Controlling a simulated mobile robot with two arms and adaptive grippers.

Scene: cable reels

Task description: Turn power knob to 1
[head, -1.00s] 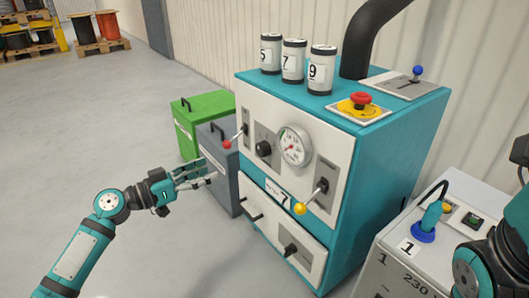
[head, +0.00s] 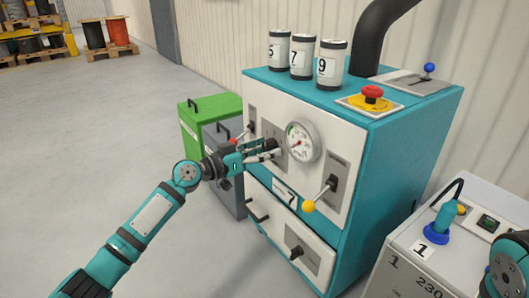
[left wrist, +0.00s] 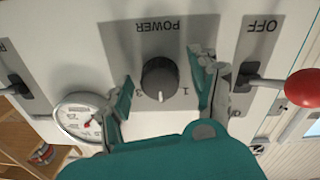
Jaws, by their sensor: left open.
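The black power knob (left wrist: 160,78) shows in the left wrist view, on a grey plate marked POWER, seen upside down. Its white pointer mark faces the lower edge of that view, between the numbers 1 and 3. My left gripper (left wrist: 165,92) is open, with one finger on each side of the knob; I cannot tell whether they touch it. In the head view my left gripper (head: 276,150) is in front of the machine (head: 390,165) and hides the knob. My right gripper is not in view.
A gauge (head: 302,141) is close beside the knob. A red-tipped lever (left wrist: 298,88) sticks out on the other side, and a yellow-tipped lever (head: 308,206) is lower right. Green (head: 205,112) and grey bins stand left of the machine.

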